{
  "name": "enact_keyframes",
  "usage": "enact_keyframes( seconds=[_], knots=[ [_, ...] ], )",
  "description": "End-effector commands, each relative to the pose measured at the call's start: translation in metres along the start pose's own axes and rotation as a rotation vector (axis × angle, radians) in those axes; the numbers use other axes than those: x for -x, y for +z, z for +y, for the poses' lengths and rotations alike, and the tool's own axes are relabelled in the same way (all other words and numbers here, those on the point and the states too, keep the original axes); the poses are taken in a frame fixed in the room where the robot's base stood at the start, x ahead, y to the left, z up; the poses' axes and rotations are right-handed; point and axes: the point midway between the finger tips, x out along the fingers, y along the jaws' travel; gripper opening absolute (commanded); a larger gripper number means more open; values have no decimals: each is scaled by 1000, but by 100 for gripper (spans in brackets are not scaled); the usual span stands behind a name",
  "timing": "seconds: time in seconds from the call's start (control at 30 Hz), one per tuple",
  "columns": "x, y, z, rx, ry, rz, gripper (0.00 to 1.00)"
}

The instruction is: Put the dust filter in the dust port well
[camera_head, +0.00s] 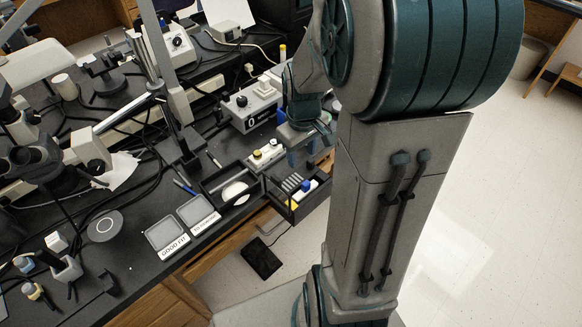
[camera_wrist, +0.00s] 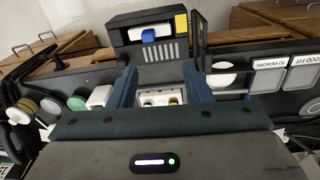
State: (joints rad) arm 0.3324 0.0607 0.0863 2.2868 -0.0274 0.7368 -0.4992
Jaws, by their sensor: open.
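A white round disc, which may be the dust filter (camera_head: 235,192), lies in a black open tray (camera_head: 213,200) near the bench's front edge. It also shows in the wrist view (camera_wrist: 222,79), just right of my right finger. A grey round plate with a pale ring, which may be the dust port well (camera_head: 104,226), sits on the bench at the left; I cannot tell its depth. My gripper (camera_head: 310,148) is open, its fingers pointing down near a small white box with knobs (camera_head: 265,153). In the wrist view that box (camera_wrist: 160,98) shows between the spread fingers, with nothing gripped.
A black slotted box with a blue-and-white item (camera_head: 305,188) stands at the bench edge. Two labelled trays, GOOD FIT (camera_head: 166,236) and TO REWORK (camera_head: 198,212), lie left of the black tray. A control unit (camera_head: 250,105), microscopes and cables crowd the back and left.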

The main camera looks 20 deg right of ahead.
Motion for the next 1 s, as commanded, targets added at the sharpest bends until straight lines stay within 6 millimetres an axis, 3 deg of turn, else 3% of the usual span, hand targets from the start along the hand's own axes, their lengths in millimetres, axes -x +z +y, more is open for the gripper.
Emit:
enact_keyframes(
  seconds=[0.03, 0.2, 0.4, 0.63, 1.0],
  knots=[
    [16, 3, -13, -19, 16, 24, 45],
    [55, 23, -52, -111, 34, 88, 45],
    [85, 52, -90, -211, 25, 162, 45],
    [96, 72, -109, -272, 4, 203, 45],
    [97, 74, -110, -281, 1, 207, 45]
  ],
)
